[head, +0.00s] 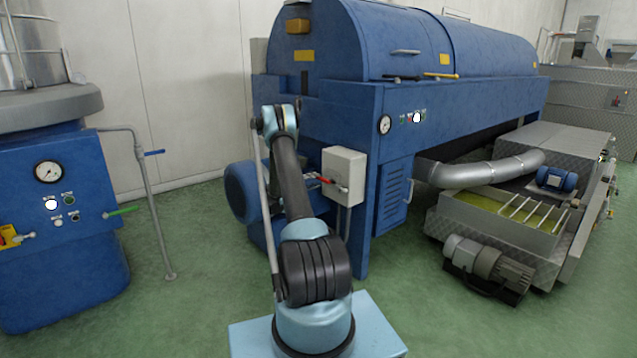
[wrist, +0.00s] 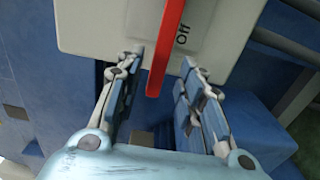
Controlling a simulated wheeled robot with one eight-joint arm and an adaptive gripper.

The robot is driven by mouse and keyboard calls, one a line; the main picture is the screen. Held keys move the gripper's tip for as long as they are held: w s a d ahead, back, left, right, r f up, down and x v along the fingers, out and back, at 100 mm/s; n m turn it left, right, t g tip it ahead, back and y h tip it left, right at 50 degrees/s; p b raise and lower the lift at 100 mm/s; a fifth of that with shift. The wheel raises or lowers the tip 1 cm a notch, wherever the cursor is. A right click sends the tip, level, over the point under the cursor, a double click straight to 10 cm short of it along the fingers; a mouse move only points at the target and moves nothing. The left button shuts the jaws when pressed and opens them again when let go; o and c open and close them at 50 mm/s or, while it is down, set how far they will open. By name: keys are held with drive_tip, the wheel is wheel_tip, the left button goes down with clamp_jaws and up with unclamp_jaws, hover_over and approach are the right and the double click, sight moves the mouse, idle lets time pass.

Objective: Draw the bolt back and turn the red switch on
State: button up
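The red switch is a red lever (wrist: 165,50) on a pale grey switch box (head: 343,172). In the wrist view the word "Off" is printed on the box just right of the lever. My gripper (wrist: 161,64) is open, with one finger on each side of the lever's free end. Gaps show between the lever and both fingers. In the head view the red lever (head: 326,181) shows small at the box's lower left, and my arm hides part of that area. I cannot make out a bolt with certainty in either view.
The box sits at the near end of a big blue machine (head: 345,100) with a gauge (head: 384,125). Another blue machine (head: 60,255) with a green handle (head: 120,211) stands left. A metal pipe (head: 470,174) and a steel trough (head: 510,215) lie right. Green floor between is clear.

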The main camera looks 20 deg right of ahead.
sight(320, 179)
drive_tip(key=shift+x, duration=2)
